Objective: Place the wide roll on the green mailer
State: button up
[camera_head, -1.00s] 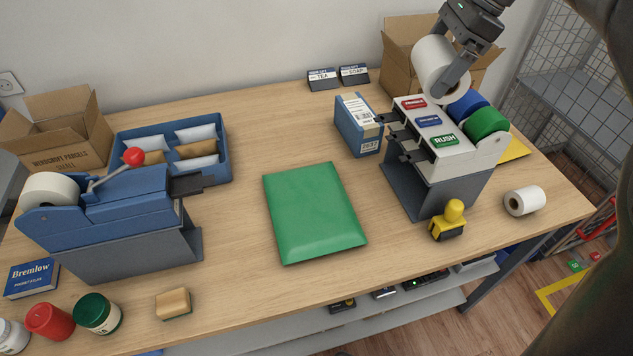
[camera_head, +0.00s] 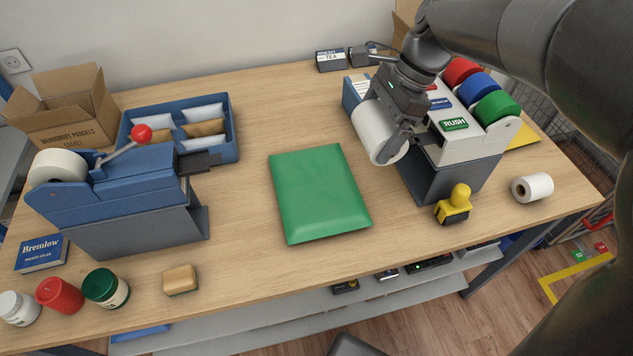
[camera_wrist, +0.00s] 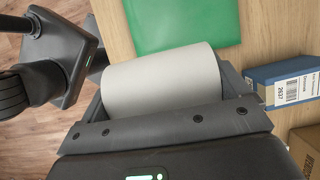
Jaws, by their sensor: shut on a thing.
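The wide roll (camera_head: 374,133) is a thick white paper roll. My gripper (camera_head: 392,138) is shut on it and holds it in the air, in front of the label dispenser and right of the mailer. In the wrist view the wide roll (camera_wrist: 163,82) lies between my two fingers (camera_wrist: 160,95). The green mailer (camera_head: 318,192) lies flat and bare on the middle of the counter. The green mailer also shows at the top of the wrist view (camera_wrist: 180,20). The roll is apart from the mailer in the head view.
A blue box (camera_head: 353,92) is behind my gripper. A blue tape dispenser (camera_head: 120,205) and a blue tray (camera_head: 229,150) stand left. Counter around the mailer is clear.

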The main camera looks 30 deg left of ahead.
jog(key=f, duration=0.4)
jog(key=shift+s+a+f, duration=0.1)
jog(key=shift+a+f, duration=0.15)
jog(key=shift+a, duration=0.1)
send_over(306, 186)
jog(key=w+d, duration=0.1)
notch_tip(306, 186, down, 7)
jog(key=shift+w+d+r, duration=0.1)
jog(key=shift+w+r, duration=0.05)
jog(key=shift+r, duration=0.05)
jog(key=shift+f, duration=1.95)
jog(key=shift+f, duration=0.1)
jog(key=o, duration=0.9)
jog(key=shift+c, duration=0.2)
jog(key=v, duration=1.2)
